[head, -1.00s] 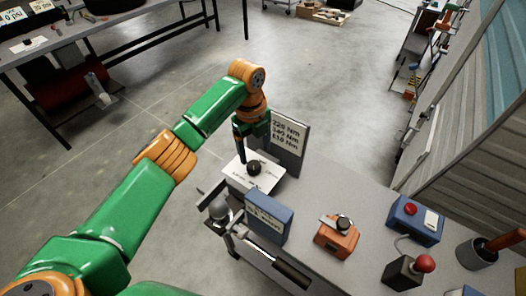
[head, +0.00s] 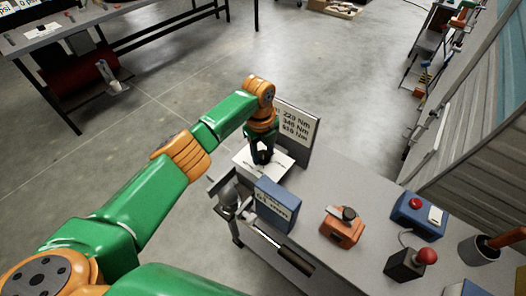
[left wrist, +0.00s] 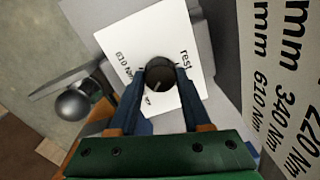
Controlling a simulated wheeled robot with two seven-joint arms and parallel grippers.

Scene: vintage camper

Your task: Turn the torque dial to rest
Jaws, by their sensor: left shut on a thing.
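The torque dial (left wrist: 160,74) is a small round black knob on a white card (left wrist: 124,31) with printed marks, among them "rest" and "610 Nm". My left gripper (left wrist: 159,82) is shut on the dial, one dark blue finger on each side of it. In the head view my left gripper (head: 263,152) points down over the white card (head: 247,158), and its fingers largely hide the dial. I cannot clearly read which mark the dial points to. My right gripper is not in view.
A sign with Nm values (head: 297,130) stands close behind the dial. A blue box (head: 277,205), a vise (head: 229,199), an orange box with a black knob (head: 341,230), a blue switch box (head: 420,215) and a red-knobbed block (head: 405,263) share the grey bench.

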